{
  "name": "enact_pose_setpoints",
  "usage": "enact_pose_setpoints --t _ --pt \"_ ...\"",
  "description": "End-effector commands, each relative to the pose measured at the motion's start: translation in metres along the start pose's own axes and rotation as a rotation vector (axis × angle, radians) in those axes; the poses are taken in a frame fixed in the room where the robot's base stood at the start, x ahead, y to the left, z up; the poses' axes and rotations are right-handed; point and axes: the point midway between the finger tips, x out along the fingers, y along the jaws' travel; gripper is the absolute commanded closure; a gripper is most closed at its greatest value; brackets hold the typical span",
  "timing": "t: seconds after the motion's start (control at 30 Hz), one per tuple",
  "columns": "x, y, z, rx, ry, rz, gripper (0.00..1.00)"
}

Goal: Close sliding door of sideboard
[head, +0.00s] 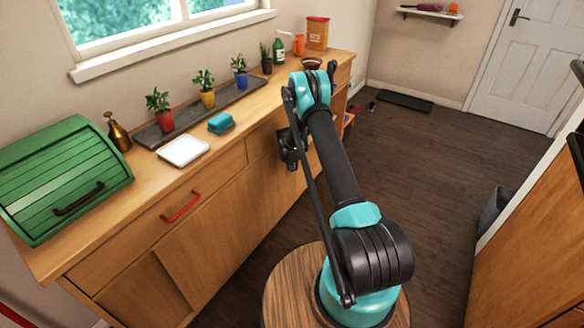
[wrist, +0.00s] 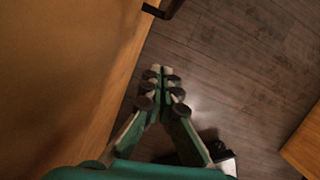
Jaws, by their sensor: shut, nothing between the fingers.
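The wooden sideboard (head: 235,160) runs along the wall at left in the head view. Its lower front has a sliding door panel (head: 212,258) with a slanting edge beside a darker, set-back part (head: 142,292) at the left. I cannot tell how far the door stands open. My gripper (head: 290,150) is by the sideboard's front, partly hidden by my arm in the head view. In the wrist view my gripper (wrist: 158,70) is shut and empty over the floor, to the right of a wooden face (wrist: 60,70); contact is not visible.
A red drawer handle (head: 181,206) sticks out of the sideboard's front. A green bread box (head: 65,180), a white dish (head: 183,151) and potted plants stand on top. A dark bracket-like part (wrist: 165,8) shows in the wrist view. Open dark floor (head: 420,160) lies to the right.

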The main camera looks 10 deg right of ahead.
Motion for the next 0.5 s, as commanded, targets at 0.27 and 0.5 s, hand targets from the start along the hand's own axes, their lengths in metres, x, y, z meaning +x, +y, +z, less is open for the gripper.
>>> enact_pose_setpoints --t 0.27,0.5 --pt "0.049 0.0 0.0 0.001 0.0 0.0 1.0" --pt "0.065 -0.001 0.022 0.003 0.0 0.0 1.0"
